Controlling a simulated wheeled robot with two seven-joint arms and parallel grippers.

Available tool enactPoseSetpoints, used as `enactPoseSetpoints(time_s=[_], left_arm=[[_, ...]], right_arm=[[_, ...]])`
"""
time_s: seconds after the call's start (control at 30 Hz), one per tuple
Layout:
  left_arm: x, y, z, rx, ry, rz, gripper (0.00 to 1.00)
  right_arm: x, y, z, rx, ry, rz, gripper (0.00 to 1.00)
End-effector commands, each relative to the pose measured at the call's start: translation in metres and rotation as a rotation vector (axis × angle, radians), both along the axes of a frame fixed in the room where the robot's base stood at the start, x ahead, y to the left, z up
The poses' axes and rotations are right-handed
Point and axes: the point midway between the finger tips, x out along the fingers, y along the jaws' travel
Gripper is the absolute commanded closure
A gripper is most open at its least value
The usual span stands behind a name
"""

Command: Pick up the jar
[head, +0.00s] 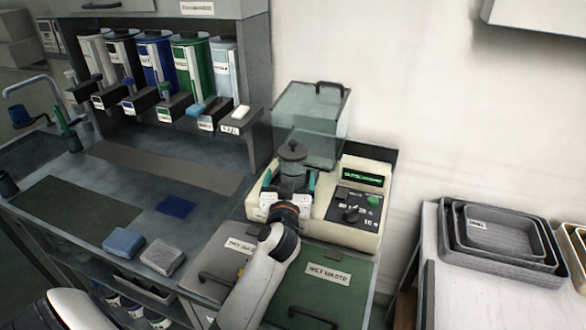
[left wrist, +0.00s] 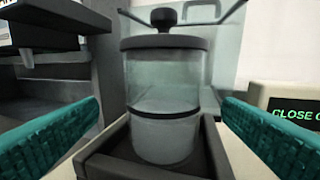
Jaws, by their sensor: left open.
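The jar is clear glass with a dark lid and round knob. In the head view its lid (head: 292,151) shows just beyond my left gripper (head: 290,182), which hides most of its body. In the left wrist view the jar (left wrist: 163,90) stands upright in a dark square holder (left wrist: 120,158), with a dark band low around it. My left gripper (left wrist: 160,118) is open, one teal finger on each side of the jar, with gaps visible between fingers and glass. My right gripper is not in view.
The holder belongs to a cream machine (head: 352,205) with a green-lit display. A clear raised cover (head: 325,120) stands behind the jar. Several dispensers (head: 158,65) stand left; grey trays (head: 505,235) sit right.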

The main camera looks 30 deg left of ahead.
Motion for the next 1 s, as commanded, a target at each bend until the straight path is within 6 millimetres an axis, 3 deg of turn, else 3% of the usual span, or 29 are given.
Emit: enactPoseSetpoints(time_s=[0.57, 0.87, 1.0], left_arm=[[0.057, 0.027, -0.002, 0.002, 0.001, 0.000, 0.11], [0.060, 0.029, -0.004, -0.001, 0.002, -0.001, 0.11], [0.060, 0.029, -0.004, -0.001, 0.002, -0.001, 0.34]], right_arm=[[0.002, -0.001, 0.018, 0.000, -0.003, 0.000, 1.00], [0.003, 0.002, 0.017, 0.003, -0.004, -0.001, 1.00], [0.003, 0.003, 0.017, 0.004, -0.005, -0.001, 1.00]])
